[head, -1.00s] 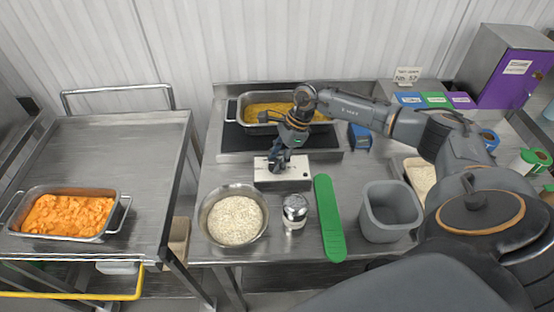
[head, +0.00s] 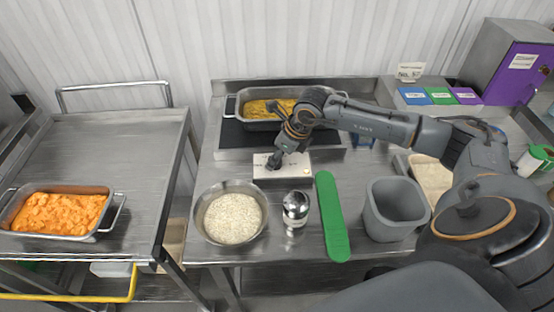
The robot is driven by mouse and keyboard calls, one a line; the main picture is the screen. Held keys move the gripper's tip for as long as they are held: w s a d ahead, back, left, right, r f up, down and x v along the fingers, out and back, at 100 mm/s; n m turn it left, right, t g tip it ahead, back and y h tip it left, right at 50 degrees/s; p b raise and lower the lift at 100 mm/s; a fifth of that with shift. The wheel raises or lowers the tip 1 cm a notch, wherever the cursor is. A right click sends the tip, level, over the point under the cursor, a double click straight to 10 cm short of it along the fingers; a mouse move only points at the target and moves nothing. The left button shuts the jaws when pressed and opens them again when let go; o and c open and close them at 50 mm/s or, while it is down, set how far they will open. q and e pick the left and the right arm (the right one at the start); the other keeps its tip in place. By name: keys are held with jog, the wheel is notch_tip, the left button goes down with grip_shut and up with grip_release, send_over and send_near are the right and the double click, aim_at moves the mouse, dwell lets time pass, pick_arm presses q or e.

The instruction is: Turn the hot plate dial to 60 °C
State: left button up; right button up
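The hot plate (head: 232,138) is a dark flat slab at the back of the steel table, with a pan of yellow food (head: 262,107) on it. Its pale control box (head: 298,166) sits in front, with small marks on the right of its face. My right gripper (head: 276,162) reaches down to the left part of this box, its fingers at the spot where a dial would be. The dial is hidden by the fingers, and its setting cannot be read. Whether the fingers are closed on it cannot be told. My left gripper is not in view.
In front of the box stand a bowl of rice (head: 232,217), a metal shaker (head: 295,209), a green scoop or paddle (head: 332,217) and a grey bin (head: 395,209). A side cart (head: 110,150) holds a pan of orange food (head: 60,212). A purple-doored cabinet (head: 515,75) stands back right.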

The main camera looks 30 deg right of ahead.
jog(key=shift+m+b, duration=0.3)
jog(key=shift+m, duration=0.3)
jog(key=o, duration=1.2)
jog(key=shift+c, duration=0.2)
jog(key=v, duration=1.2)
jog(key=shift+a, duration=0.2)
jog(key=shift+s, duration=0.1)
